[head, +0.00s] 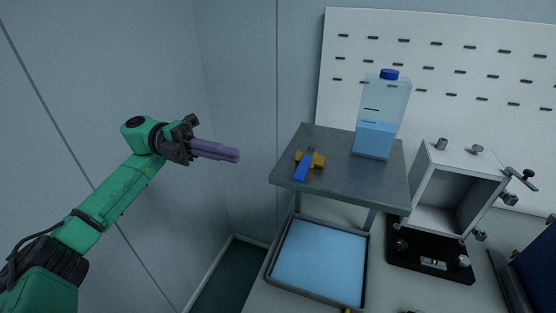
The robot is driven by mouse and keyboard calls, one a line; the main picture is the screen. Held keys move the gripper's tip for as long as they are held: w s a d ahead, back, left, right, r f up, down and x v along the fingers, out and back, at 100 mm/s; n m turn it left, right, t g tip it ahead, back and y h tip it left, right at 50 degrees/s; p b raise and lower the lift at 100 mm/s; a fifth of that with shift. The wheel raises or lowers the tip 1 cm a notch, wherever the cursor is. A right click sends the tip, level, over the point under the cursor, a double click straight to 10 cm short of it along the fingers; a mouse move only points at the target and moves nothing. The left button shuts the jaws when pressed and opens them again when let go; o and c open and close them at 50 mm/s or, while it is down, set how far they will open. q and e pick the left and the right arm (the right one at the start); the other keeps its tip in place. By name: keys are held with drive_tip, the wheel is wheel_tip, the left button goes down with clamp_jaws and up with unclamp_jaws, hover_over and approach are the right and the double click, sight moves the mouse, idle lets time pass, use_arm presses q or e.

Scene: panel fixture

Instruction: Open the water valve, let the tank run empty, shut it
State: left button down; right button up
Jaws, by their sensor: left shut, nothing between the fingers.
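The tank is a clear bottle (381,115) with a blue cap, standing upright on a grey raised shelf (335,178). Blue water fills about its lower half. The water valve (303,164) has a brass body and a blue lever, and sits at the left part of the shelf top. The lever points toward the front of the shelf. My left gripper (238,156) has purple fingers and is shut and empty. It is in the air left of the shelf, apart from the valve. My right gripper is out of view.
A dark-rimmed tray (269,281) with a light blue surface lies below the shelf. A grey open-fronted box (475,160) on a black base stands at right. A white slotted panel (430,45) is behind. A dark blue object (535,270) is at the right edge.

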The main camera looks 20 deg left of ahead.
sight(297, 169)
use_arm(q)
drive_tip(key=d+p, duration=0.1)
drive_tip(key=d, duration=0.2)
drive_tip(key=d+p, duration=0.2)
drive_tip(key=d, duration=0.2)
drive_tip(key=d+p, duration=0.2)
drive_tip(key=d, duration=0.1)
drive_tip(key=shift+s+d, duration=0.35)
drive_tip(key=shift+s, duration=0.05)
drive_tip(key=shift+d, duration=0.1)
